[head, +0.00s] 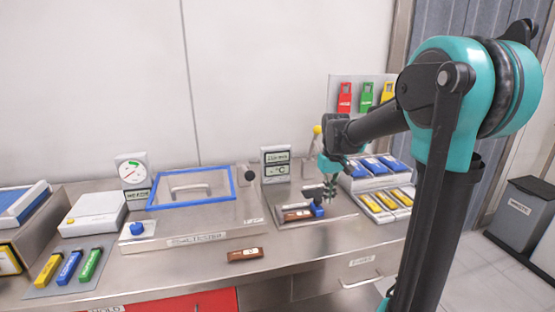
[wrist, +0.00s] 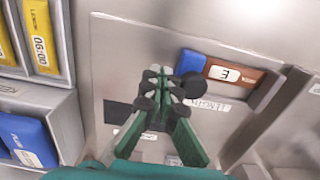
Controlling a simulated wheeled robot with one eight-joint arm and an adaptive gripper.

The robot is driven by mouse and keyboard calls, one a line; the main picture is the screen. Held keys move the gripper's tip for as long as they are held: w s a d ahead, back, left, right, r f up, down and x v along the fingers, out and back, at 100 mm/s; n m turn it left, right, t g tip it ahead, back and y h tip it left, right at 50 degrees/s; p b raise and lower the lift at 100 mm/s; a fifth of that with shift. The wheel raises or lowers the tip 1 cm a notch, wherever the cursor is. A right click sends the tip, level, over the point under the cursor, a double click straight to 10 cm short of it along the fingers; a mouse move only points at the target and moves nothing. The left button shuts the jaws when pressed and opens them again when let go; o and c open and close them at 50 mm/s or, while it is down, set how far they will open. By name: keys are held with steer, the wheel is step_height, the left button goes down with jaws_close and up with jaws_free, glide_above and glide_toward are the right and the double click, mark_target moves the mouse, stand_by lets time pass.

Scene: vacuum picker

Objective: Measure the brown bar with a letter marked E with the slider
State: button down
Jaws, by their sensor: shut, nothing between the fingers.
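A brown bar (head: 297,215) lies on the metal measuring plate (head: 340,212) in the head view. In the wrist view the brown bar (wrist: 236,74) carries a white label that looks like an upside-down E. The blue slider (wrist: 193,63) stands against one end of this bar, with a round black knob (wrist: 189,87) beside it. The slider also shows in the head view (head: 317,210). My gripper (head: 329,190) is shut and empty, above the plate close to the slider. In the wrist view its fingertips (wrist: 160,76) are beside the knob, seemingly apart from it.
Another brown bar (head: 245,254) lies on the bench front. A display (head: 276,163) stands behind the plate. A blue-framed box (head: 195,190) is to the left. Racks of blue blocks (head: 377,166) and yellow blocks (head: 385,203) are close on the right.

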steer(key=shift+w+d, duration=0.2)
steer(key=shift+d, duration=0.3)
step_height(320, 180, up, 8)
stand_by(0.8)
